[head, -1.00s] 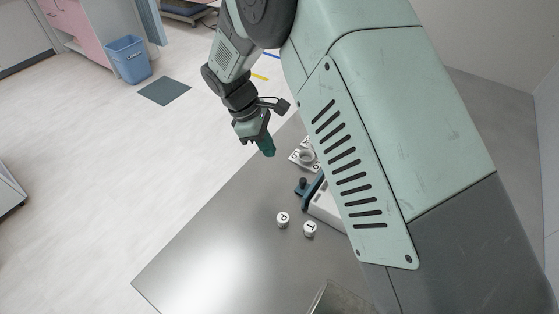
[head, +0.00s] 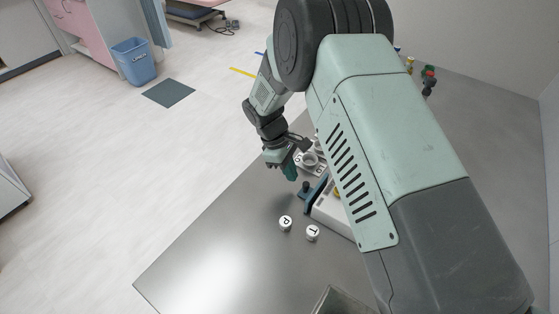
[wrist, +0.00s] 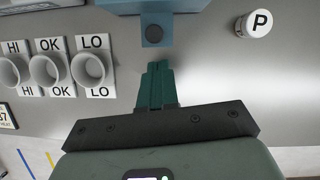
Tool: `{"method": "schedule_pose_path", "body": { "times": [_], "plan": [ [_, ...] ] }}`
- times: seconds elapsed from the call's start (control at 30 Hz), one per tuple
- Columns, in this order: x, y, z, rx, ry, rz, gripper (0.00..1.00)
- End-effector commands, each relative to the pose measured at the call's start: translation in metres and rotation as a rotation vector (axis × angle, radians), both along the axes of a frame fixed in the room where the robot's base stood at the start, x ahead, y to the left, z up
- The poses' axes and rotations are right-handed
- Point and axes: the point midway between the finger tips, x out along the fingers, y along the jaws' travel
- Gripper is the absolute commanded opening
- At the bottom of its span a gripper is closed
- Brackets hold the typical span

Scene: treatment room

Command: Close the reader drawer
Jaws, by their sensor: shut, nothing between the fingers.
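The reader (head: 330,214) is a white box on the metal table, partly hidden behind my arm in the head view. Its blue drawer front (head: 314,197) with a dark knob (head: 305,186) faces left. In the wrist view the drawer front (wrist: 178,32) is at the top centre, with the round knob (wrist: 153,35) on it. My gripper (head: 291,173) is shut and empty, its green fingers pointing down. In the wrist view the fingertips (wrist: 157,68) are just short of the knob, with a small gap in the picture. How far the drawer stands out is hard to tell.
White cups in a holder (wrist: 46,70) labelled HI, OK and LO stand beside my gripper. Two white lettered caps, P (head: 286,222) and T (head: 312,232), sit near the reader. A metal tray (head: 335,300) is at the front edge. The table's left part is clear.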

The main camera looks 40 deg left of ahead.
Motion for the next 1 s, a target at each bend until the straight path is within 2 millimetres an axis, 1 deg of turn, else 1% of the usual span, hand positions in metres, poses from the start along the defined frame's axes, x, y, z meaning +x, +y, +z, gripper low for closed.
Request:
{"method": "schedule_pose_path", "body": {
  "times": [0.03, 0.1, 0.2, 0.57, 0.67, 0.8, 1.0],
  "plan": [
    [0.000, -0.006, 0.000, -0.002, 0.001, 0.001, 0.00],
    [0.001, -0.011, 0.000, -0.001, 0.001, 0.002, 0.00],
    [0.001, -0.015, -0.001, -0.001, 0.001, 0.002, 0.00],
    [0.002, -0.017, -0.001, -0.001, 0.001, 0.002, 0.00],
    [0.003, -0.025, 0.000, -0.001, 0.001, 0.000, 0.00],
    [0.003, -0.042, -0.001, -0.001, 0.002, 0.000, 0.00],
    [0.003, -0.044, -0.002, -0.004, 0.002, 0.000, 0.00]
  ]
}}
